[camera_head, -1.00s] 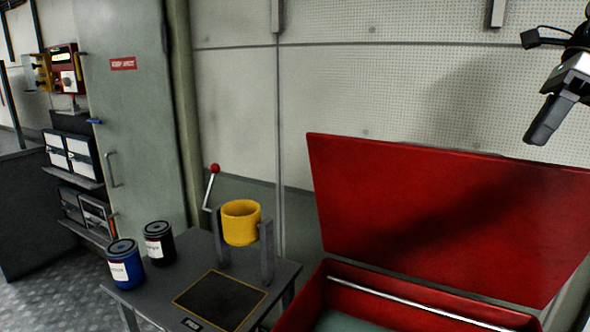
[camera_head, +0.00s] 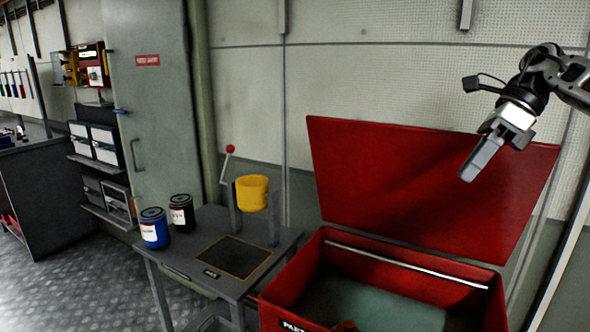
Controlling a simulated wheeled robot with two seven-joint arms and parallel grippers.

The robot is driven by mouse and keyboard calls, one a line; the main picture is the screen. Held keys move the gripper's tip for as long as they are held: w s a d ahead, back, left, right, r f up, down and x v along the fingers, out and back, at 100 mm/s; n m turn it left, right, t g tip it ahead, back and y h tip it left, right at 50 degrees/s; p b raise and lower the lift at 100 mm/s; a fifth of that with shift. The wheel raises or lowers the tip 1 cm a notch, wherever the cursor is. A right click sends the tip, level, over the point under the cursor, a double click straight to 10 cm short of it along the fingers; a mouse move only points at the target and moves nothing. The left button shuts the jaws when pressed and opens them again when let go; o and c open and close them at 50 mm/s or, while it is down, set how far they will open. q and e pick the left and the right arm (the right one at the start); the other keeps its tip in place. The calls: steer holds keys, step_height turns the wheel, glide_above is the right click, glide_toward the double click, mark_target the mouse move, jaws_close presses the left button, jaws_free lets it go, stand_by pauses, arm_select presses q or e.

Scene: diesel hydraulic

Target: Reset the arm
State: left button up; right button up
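My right gripper (camera_head: 482,158) hangs in the air at the upper right, in front of the raised lid of the red box. Its fingers point down and to the left and look close together, but I see them from the side and cannot tell whether they are open or shut. Nothing hangs visibly from them. My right arm comes in from the right edge, bent at the top. My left gripper and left arm are not in view.
A red box (camera_head: 285,285) stands open at the lower right, its lid (camera_head: 420,180) raised. Left of it, a grey table (camera_head: 195,245) carries a blue can (camera_head: 154,230), a black can (camera_head: 181,215) and a yellow pot (camera_head: 252,193) on a stand. Floor (camera_head: 75,285) is clear at left.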

steer(key=w+a+f+g+y, duration=0.15)
steer(key=a+f+y, duration=0.25)
steer(key=a+f, duration=1.1)
steer(key=s+a+f+m+t+y, duration=0.2)
steer(key=a+f+m+y, duration=0.15)
steer(key=a, duration=0.35)
steer(key=s+a+f+m+t+y, duration=0.1)
steer(key=s+a+f+m+y, duration=0.2)
steer(key=a, duration=0.4)
steer(key=s+a+f+m+t+y, duration=0.2)
steer(key=a+m, duration=0.3)
steer(key=a, duration=0.2)
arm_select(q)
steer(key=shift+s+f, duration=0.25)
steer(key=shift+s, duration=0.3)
arm_select(e)
steer(key=s+d+f+m+t+h, duration=0.3)
steer(key=s+d+f+m+h, duration=0.5)
steer(key=m, duration=0.8)
steer(key=s+d+f+m+t+h, duration=0.3)
steer(key=s+d+f+m+h, duration=0.5)
steer(key=f+m, duration=0.7)
steer(key=s+d+m, duration=0.2)
steer(key=s, duration=0.2)
steer(key=shift+f, duration=0.2)
